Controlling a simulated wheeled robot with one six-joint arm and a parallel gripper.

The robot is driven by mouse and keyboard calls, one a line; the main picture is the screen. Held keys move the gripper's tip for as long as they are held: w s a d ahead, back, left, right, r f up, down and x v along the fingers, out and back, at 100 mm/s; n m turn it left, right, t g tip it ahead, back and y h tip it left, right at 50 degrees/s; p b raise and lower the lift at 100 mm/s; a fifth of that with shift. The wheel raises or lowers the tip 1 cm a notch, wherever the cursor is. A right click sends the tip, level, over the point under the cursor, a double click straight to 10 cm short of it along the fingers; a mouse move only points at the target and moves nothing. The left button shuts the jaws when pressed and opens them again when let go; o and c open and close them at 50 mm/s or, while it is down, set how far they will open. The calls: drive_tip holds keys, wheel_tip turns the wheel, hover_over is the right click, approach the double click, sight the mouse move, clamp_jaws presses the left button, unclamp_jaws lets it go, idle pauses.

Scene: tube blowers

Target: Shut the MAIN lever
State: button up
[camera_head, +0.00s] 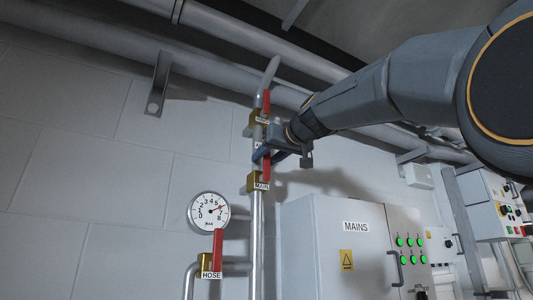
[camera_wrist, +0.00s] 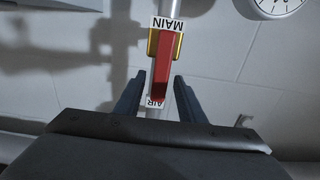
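The MAIN lever (camera_head: 267,168) is red and stands upright along the vertical pipe, above its brass valve (camera_head: 253,183) with a MAIN label. In the wrist view the MAIN lever (camera_wrist: 163,76) appears upside down, in line with the pipe. My gripper (camera_head: 262,154) is at the upper part of this lever. In the wrist view my gripper (camera_wrist: 158,80) is open, one finger on each side of the lever, with a visible gap on both sides. Contact cannot be made out. The gripper body hides part of the pipe.
Another red lever (camera_head: 266,101) on a brass valve stands just above on the same pipe. The red HOSE lever (camera_head: 217,250) and a round gauge (camera_head: 209,212) are lower left. A MAINS cabinet (camera_head: 340,255) stands lower right. Thick pipes (camera_head: 100,50) run overhead.

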drive_tip(key=shift+w, duration=0.1)
clamp_jaws()
